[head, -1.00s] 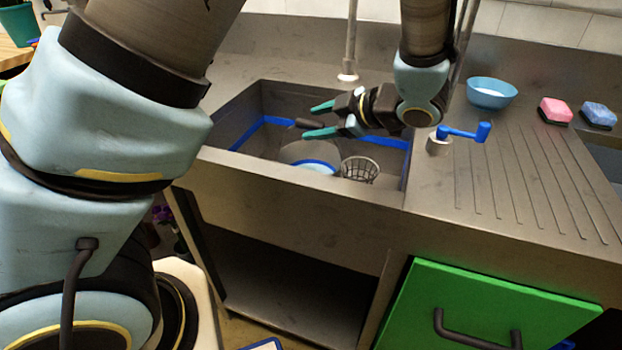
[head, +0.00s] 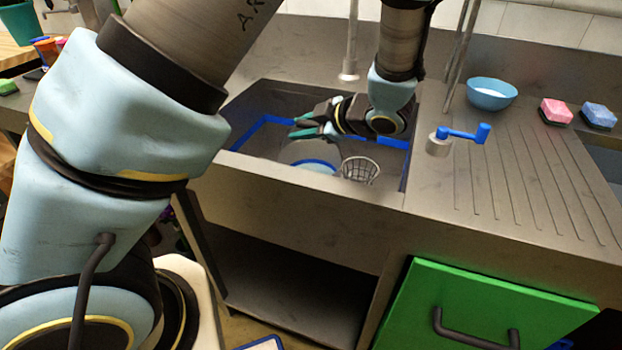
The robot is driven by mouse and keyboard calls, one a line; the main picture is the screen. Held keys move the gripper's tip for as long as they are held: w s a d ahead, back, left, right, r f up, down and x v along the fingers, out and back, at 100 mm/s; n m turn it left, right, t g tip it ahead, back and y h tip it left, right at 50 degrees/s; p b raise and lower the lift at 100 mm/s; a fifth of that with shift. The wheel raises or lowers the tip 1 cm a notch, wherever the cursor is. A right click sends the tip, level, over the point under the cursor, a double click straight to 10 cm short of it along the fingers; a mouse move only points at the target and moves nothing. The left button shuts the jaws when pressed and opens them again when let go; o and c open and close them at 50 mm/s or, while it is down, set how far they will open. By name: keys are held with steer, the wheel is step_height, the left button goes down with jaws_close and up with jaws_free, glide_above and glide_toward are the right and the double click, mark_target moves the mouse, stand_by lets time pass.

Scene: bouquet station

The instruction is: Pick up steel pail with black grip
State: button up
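The steel pail (head: 304,150) is a grey rounded shape low in the sink, left of a wire basket. Its front is partly covered by a pale blue, blue-rimmed round thing (head: 316,167). My gripper (head: 297,128) is inside the sink area, just above the pail, with its teal fingers pointing left. The fingers look close together. The pail's black grip cannot be made out now; the fingers are where it showed before. Whether they touch or hold it cannot be told.
The wire basket (head: 359,170) stands in the sink's right part, below my wrist. The sink's front wall (head: 290,192) and a blue-handled tap (head: 460,134) are near. A blue bowl (head: 491,93), pink sponge (head: 556,111) and blue sponge (head: 598,115) sit on the counter.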

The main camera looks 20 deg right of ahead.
jaws_close()
stand_by(0.9)
